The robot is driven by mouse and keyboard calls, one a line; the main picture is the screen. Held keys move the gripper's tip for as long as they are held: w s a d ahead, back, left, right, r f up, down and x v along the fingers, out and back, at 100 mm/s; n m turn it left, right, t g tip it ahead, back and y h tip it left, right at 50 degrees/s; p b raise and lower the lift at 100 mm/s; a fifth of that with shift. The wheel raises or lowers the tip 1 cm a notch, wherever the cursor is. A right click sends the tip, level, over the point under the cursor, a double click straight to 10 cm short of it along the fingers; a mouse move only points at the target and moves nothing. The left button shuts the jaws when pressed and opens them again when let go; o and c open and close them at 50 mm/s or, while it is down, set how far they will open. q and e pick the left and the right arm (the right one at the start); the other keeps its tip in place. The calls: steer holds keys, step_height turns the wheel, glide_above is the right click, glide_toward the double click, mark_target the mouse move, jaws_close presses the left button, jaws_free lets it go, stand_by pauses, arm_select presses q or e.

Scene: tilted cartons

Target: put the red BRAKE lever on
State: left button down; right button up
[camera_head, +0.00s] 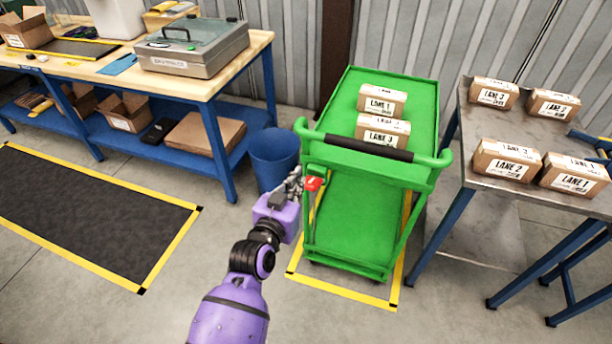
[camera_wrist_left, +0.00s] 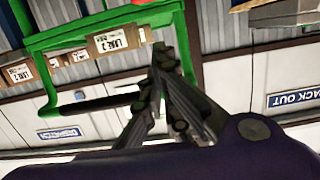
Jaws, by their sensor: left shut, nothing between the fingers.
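The red BRAKE lever (camera_head: 313,184) is a small red piece on the left post of the green cart (camera_head: 345,235), below the cart's black push handle. My left gripper (camera_head: 296,182) is shut and empty, right beside the lever on its left. I cannot tell whether the fingertips touch it. In the left wrist view the closed fingers (camera_wrist_left: 160,75) point toward the green cart frame (camera_wrist_left: 95,28); the lever cannot be made out clearly there. My right gripper is not in view.
Two cartons (camera_head: 382,101) (camera_head: 382,131) sit on the cart's top. A metal table (camera_head: 462,160) with several cartons stands to the right. A blue bin (camera_head: 273,160) and a wooden workbench (camera_head: 210,82) are to the left. The cart stands inside yellow floor tape (camera_head: 345,293).

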arm_select(q)
glide_above(308, 188)
steer(key=w, duration=0.2)
steer(key=shift+s+d+f, duration=0.1)
steer(key=shift+d+f, duration=0.2)
steer(key=shift+f, duration=0.6)
steer(key=shift+s+a+f, duration=0.15)
steer(key=shift+s+f, duration=0.1)
steer(key=shift+f, duration=0.35)
steer(key=shift+s+a+f, duration=0.1)
steer(key=shift+s+f, duration=0.15)
steer(key=shift+f, duration=0.35)
steer(key=shift+s+a+f, duration=0.1)
steer(key=shift+s+f, duration=0.25)
steer(key=shift+f, duration=0.2)
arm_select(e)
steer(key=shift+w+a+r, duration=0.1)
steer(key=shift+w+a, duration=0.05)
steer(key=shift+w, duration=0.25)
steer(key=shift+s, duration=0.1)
